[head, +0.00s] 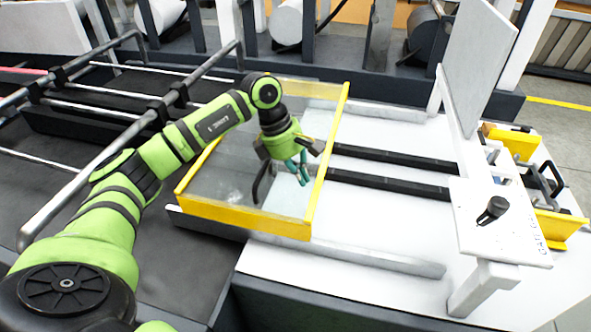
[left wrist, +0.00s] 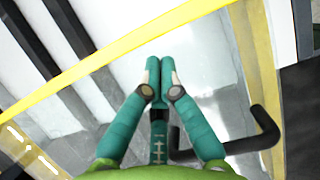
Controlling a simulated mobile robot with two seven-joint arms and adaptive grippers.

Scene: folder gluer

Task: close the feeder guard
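The feeder guard (head: 325,160) is a clear panel in a yellow frame, lying low over the white feeder bed. Whether it is fully down I cannot tell. Its yellow frame also crosses the left wrist view (left wrist: 110,52). A black bent handle (head: 257,190) shows over the clear panel, and at the right in the left wrist view (left wrist: 264,125). My left gripper (head: 305,181) is above the panel, beside the handle and not around it. Its teal fingertips (left wrist: 160,68) are together with nothing visible between them. My right gripper is not in view.
Two dark rails (head: 390,183) run across the white bed right of the guard. A white upright plate (head: 474,70) and a panel with a black knob (head: 493,210) stand further right. Grey tubular bars (head: 110,150) lie left, near my left arm.

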